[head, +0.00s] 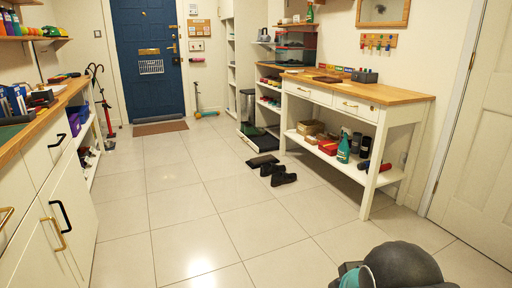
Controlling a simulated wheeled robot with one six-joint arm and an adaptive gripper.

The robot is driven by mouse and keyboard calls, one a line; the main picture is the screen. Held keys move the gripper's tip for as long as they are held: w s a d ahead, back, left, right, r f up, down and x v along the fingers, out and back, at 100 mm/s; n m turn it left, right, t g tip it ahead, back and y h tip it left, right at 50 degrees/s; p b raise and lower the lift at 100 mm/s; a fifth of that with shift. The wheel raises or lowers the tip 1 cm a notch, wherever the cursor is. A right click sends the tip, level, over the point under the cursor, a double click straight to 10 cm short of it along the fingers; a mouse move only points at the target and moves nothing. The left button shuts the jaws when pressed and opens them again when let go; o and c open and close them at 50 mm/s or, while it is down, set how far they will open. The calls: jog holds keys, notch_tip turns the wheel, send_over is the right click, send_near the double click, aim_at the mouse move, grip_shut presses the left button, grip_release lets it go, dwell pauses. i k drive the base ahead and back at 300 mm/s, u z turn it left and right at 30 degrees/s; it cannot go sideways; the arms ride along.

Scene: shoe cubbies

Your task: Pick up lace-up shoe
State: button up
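A pair of black shoes lies on the tiled floor in the middle of the head view, in front of the open shelving. One shoe (284,179) is nearer to me, and the other (271,169) is just behind it. They look like low dark shoes, but laces are too small to make out. Part of my arm shows at the bottom right, well apart from the shoes. My gripper is not in view.
A dark flat cushion-like thing (263,160) lies just behind the shoes. A wooden-topped table (405,91) with a loaded lower shelf stands to their right. A cabinet (45,190) lines the left. Tiled floor (185,235) between is clear. A blue door (148,90) is at the back.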

aim_at(277, 180)
jog(key=i, duration=4.2)
jog(key=u, duration=0.05)
